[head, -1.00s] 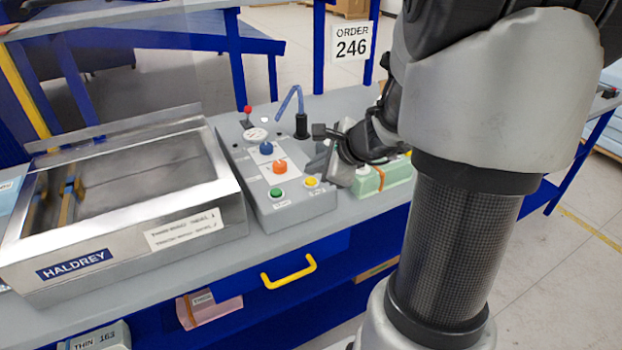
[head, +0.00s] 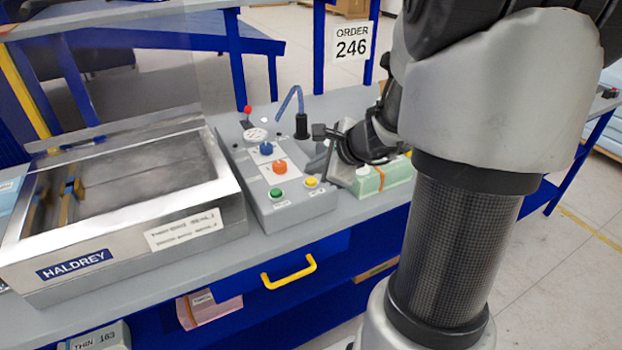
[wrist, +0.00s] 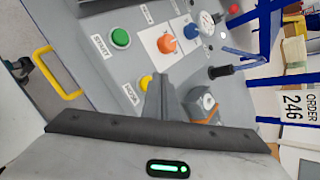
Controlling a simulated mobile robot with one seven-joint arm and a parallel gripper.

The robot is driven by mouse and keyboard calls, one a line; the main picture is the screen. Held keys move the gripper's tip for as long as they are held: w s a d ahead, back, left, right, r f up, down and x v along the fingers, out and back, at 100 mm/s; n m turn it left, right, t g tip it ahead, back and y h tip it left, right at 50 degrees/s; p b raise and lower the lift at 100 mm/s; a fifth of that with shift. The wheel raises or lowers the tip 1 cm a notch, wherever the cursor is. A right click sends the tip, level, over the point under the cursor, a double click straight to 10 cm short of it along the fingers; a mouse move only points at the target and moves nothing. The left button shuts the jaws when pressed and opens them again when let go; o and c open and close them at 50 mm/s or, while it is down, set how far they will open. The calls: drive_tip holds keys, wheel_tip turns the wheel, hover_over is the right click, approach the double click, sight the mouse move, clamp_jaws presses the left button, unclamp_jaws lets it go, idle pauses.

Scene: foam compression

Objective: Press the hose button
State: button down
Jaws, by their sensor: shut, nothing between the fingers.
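The control panel (head: 262,200) stands on the bench, with a yellow button (head: 311,182) at its near right corner. In the wrist view the yellow button (wrist: 146,81) has a white label beside it that seems to read HOSE. My gripper (head: 320,163) is shut and empty, just above and behind the yellow button in the head view. In the wrist view its closed fingers (wrist: 159,88) overlap the right edge of the button. I cannot tell whether they touch it.
A green button (head: 276,194), an orange knob (head: 279,168) and a blue knob (head: 266,148) share the panel. A black post with a blue hose (head: 298,100) rises behind. The HALDREY machine (head: 122,250) stands left. A pale green block (head: 370,180) lies right, close to my gripper.

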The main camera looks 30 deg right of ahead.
sight(314, 184)
drive_tip(key=shift+f, duration=0.1)
drive_tip(key=shift+f+b, duration=0.35)
drive_tip(key=shift+b, duration=0.25)
drive_tip(key=shift+f+b, duration=0.35)
idle(0.5)
drive_tip(key=shift+r, duration=0.15)
drive_tip(key=shift+r+p, duration=0.6)
drive_tip(key=shift+r, duration=0.05)
wheel_tip(314, 184, up, 6)
drive_tip(key=p, duration=0.5)
idle(1.4)
